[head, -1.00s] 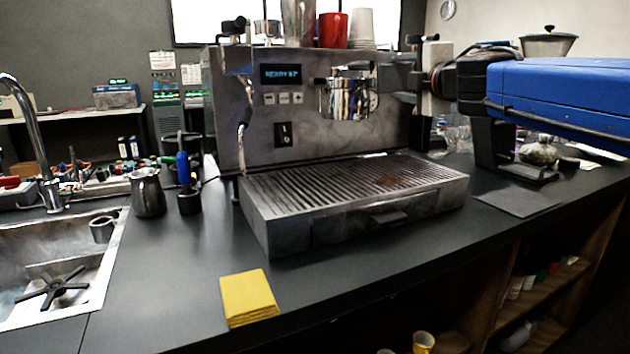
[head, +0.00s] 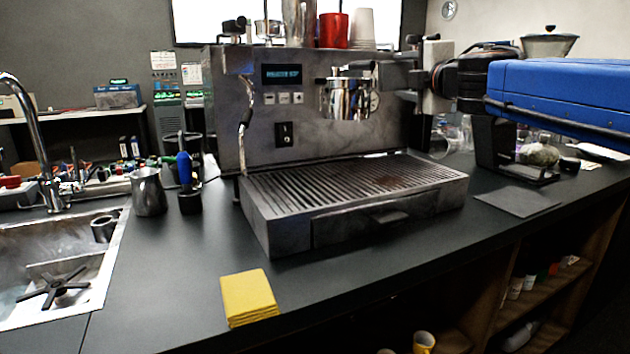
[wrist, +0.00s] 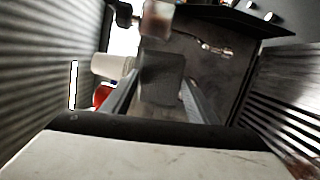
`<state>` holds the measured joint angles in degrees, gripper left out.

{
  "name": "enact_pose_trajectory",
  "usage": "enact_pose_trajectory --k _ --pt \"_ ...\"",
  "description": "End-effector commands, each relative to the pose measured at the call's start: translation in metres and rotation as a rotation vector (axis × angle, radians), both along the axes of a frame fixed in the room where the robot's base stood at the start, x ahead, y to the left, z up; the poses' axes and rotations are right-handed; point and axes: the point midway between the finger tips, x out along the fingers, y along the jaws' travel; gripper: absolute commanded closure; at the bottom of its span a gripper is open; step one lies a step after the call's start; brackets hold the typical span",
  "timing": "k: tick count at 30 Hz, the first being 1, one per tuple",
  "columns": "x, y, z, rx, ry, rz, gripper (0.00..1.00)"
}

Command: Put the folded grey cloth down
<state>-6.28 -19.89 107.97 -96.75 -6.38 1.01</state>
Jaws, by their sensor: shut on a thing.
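My gripper (wrist: 160,85) is shut on a grey block-like thing, which I take to be the folded grey cloth (wrist: 162,76). It shows between the two fingers in the wrist view. In the head view my gripper (head: 396,76) comes in from the right, beside the chrome group head (head: 346,98) on the front of the espresso machine. It is above the right part of the drip tray, well off the counter. In the head view the cloth is hard to tell from the grey fingers and the machine.
A folded yellow cloth (head: 249,297) lies at the counter's front edge. A flat dark mat (head: 517,202) lies bare to the right of the drip tray (head: 370,228). A steel pitcher (head: 147,192) and a blue-handled tool (head: 185,172) stand left, near the sink (head: 75,262).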

Motion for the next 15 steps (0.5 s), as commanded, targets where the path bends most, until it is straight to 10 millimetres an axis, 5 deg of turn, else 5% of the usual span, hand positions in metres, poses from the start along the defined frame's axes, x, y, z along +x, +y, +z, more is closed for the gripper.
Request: enact_pose_trajectory --k 15 --pt "-0.001 -0.017 0.027 0.012 -0.051 -0.056 0.65"
